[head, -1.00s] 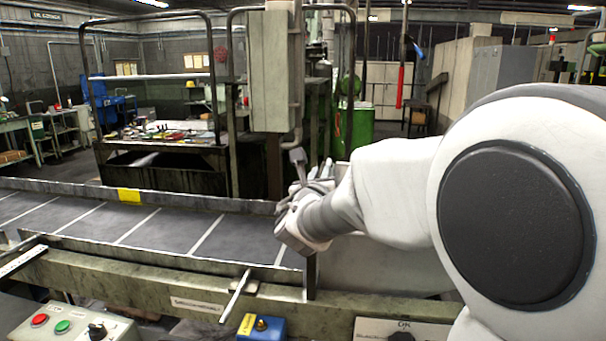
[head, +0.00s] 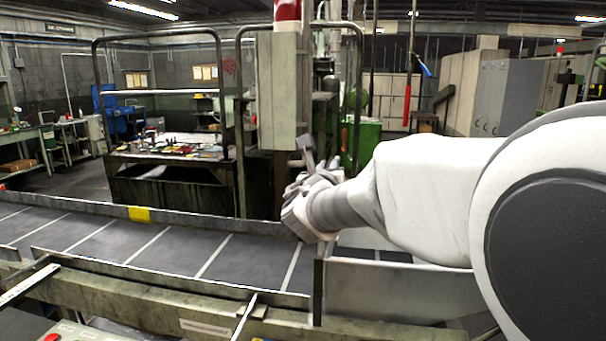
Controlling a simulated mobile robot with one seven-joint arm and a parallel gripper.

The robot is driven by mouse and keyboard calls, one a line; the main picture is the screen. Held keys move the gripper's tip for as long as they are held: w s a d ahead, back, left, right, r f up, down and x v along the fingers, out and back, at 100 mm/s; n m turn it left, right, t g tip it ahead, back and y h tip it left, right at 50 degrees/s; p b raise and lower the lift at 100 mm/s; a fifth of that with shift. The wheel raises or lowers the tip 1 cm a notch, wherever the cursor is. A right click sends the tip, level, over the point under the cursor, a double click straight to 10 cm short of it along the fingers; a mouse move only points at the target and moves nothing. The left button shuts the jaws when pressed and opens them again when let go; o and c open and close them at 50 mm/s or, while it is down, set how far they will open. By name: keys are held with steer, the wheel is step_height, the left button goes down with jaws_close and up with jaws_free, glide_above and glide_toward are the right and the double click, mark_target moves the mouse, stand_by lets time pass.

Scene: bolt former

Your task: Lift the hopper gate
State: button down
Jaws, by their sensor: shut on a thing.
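My gripper (head: 303,195) is in the middle of the head view, above the right end of the conveyor. It is shut on what appears to be the hopper gate's handle; the hand hides most of the grip. A thin grey bar with a wider top (head: 307,150) stands up at the fingers, slightly tilted. The grey metal hopper wall (head: 395,290) is below and to the right of my gripper. A narrow upright edge (head: 318,292) stands at its left end. The gate's panel cannot be made out clearly.
The dark conveyor (head: 170,250) with pale cross lines runs to the left. A green-grey front beam (head: 150,300) and a thin metal rod (head: 244,316) lie nearer. A grey cabinet post (head: 278,90) stands close behind my gripper. A cluttered workbench (head: 170,155) is farther back.

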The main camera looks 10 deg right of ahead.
steer(key=shift+r, duration=0.2)
steer(key=c, duration=1)
jaws_free()
steer(key=shift+o, duration=0.6)
steer(key=shift+f, duration=0.15)
steer(key=v, duration=1.7)
steer(key=shift+s+b, duration=0.25)
steer(key=shift+b, duration=0.05)
